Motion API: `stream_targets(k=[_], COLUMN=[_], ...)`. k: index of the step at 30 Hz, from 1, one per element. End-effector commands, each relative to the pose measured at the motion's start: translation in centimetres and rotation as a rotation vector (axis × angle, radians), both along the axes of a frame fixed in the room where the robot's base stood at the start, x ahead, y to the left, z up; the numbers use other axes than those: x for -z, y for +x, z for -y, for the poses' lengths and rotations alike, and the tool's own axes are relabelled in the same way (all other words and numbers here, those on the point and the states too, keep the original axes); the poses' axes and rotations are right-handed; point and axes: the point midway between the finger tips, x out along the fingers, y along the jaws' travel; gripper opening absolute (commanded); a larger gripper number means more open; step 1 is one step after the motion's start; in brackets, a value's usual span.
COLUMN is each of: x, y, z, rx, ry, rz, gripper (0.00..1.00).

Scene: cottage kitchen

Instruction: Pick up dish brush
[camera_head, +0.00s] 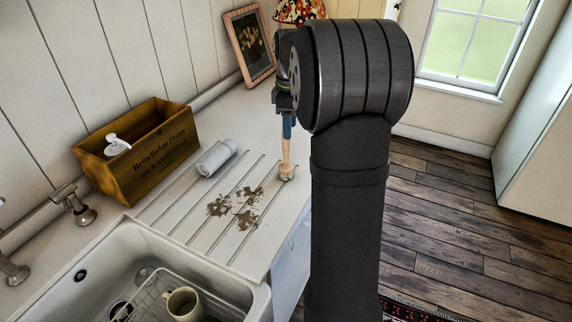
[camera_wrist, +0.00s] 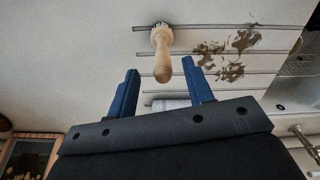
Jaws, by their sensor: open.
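The dish brush (camera_head: 286,158) stands upright on the ridged drainboard (camera_head: 168,208), with its pale wooden handle up and its round bristle head down. In the wrist view the brush (camera_wrist: 162,52) points its handle end toward me. My gripper (camera_wrist: 160,66) is open, with one blue finger on each side of the handle end in that view. In the head view my gripper (camera_head: 288,128) is right above the brush, its blue fingers at the handle's top. Whether a finger touches the handle I cannot tell.
Brown stains (camera_head: 238,207) mark the drainboard. A rolled grey cloth (camera_head: 216,158) lies left of the brush. A wooden box (camera_head: 150,165) holds a white pump bottle (camera_head: 117,146). The sink (camera_head: 140,241) contains a rack and a mug (camera_head: 183,303). A picture frame (camera_head: 250,47) stands behind.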

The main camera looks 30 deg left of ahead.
Motion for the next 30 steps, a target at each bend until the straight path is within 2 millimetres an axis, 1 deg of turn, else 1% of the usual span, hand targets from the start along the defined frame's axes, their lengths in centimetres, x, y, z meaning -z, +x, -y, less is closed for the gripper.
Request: stream_targets(k=[2, 7, 10, 13, 20, 21, 23, 27, 30], x=[0.6, 3.1, 4.4, 5.1, 5.2, 5.2, 5.2, 5.1, 5.1], y=[-0.1, -0.4, -0.4, -0.3, -0.3, -0.3, -0.3, -0.3, -0.3], z=[-0.2, -0.9, -0.9, -0.9, -0.9, -0.9, -0.9, -0.9, -0.9], rx=[-0.001, -0.002, 0.0, 0.0, 0.0, 0.0, 0.0, 0.0, 0.0], ry=[0.0, -0.002, -0.002, 0.0, 0.0, 0.0, 0.0, 0.0, 0.0], rz=[-0.001, -0.003, -0.003, -0.001, 0.0, 0.0, 0.0, 0.0, 0.0], gripper=[0.47, 0.47, 0.47, 0.47, 0.47, 0.39, 0.27, 0.0, 0.0])
